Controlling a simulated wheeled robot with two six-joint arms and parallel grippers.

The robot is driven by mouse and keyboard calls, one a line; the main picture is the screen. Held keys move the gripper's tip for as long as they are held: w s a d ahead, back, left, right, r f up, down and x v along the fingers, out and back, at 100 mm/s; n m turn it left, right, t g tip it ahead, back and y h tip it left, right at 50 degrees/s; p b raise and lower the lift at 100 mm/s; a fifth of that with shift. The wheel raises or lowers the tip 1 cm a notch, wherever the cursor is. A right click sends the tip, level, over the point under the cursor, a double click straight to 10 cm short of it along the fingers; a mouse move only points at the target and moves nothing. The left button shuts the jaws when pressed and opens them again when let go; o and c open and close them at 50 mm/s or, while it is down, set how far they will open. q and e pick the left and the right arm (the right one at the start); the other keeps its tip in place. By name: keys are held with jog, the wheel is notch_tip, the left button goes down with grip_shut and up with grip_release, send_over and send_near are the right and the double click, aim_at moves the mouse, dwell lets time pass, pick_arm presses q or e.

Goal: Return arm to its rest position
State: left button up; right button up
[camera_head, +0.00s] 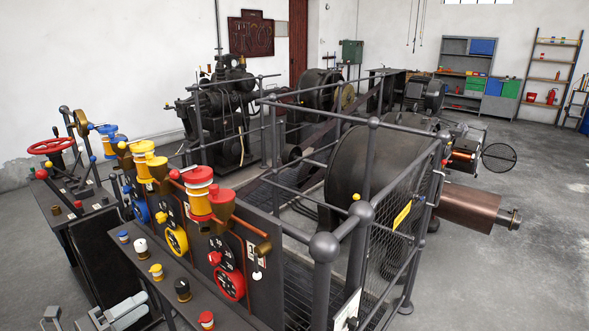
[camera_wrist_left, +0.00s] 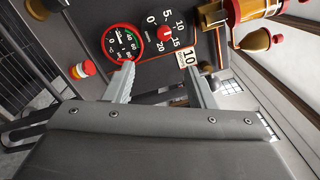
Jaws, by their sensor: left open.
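My left gripper (camera_head: 118,312) shows at the bottom left of the head view as light grey jaw parts, low beside the control desk. In the left wrist view the left gripper (camera_wrist_left: 158,62) has its two ribbed grey fingers apart with nothing held between them. Beyond the fingers are a red-rimmed gauge (camera_wrist_left: 122,42), a black dial with a red centre (camera_wrist_left: 165,33) and a white tag marked 10 (camera_wrist_left: 188,58). The left finger overlaps the gauge's edge in the picture; contact cannot be told. My right gripper is in neither view.
The control panel carries a red gauge (camera_head: 229,283), a yellow gauge (camera_head: 177,240) and a red-topped oiler (camera_head: 199,190). Small knobs, one red (camera_head: 206,319), stand on the desk ledge. Grey railings (camera_head: 323,247) enclose the large dynamo. Open floor (camera_head: 535,240) lies at the right.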

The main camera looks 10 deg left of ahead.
pick_arm(q)
jog(key=s+a+f+n+y, duration=0.1)
jog(key=a+f+n+y, duration=0.35)
jog(key=f, duration=0.35)
jog(key=a+f+n+y, duration=0.3)
jog(key=a+f+n, duration=0.1)
jog(key=f+n, duration=0.25)
jog(key=s+a+f+n+g+y, duration=0.15)
jog(key=s+f+n, duration=0.3)
jog(key=f, duration=0.55)
jog(key=s+a+f+n+g+y, duration=0.1)
jog(key=s+f+n+g+y, duration=0.25)
jog(key=f, duration=0.55)
jog(key=s+d+f+n+g, duration=0.2)
jog(key=s+d+f+n, duration=0.15)
jog(key=s+f, duration=0.4)
jog(key=s+d+f+n+g, duration=0.3)
jog(key=s+d+f, duration=0.1)
jog(key=s+f, duration=0.35)
jog(key=s+d+f+n+g+h, duration=0.1)
jog(key=s+d+f+n+g, duration=0.1)
jog(key=s+d, duration=0.4)
jog(key=s+d+f+n+g+h, duration=0.1)
jog(key=s+d+f+n+g, duration=0.1)
jog(key=s+d+f, duration=0.3)
jog(key=s+d, duration=0.2)
jog(key=s, duration=0.2)
jog(key=shift+f+g+h, duration=0.15)
jog(key=shift+g+h, duration=0.15)
jog(key=shift+h, duration=0.05)
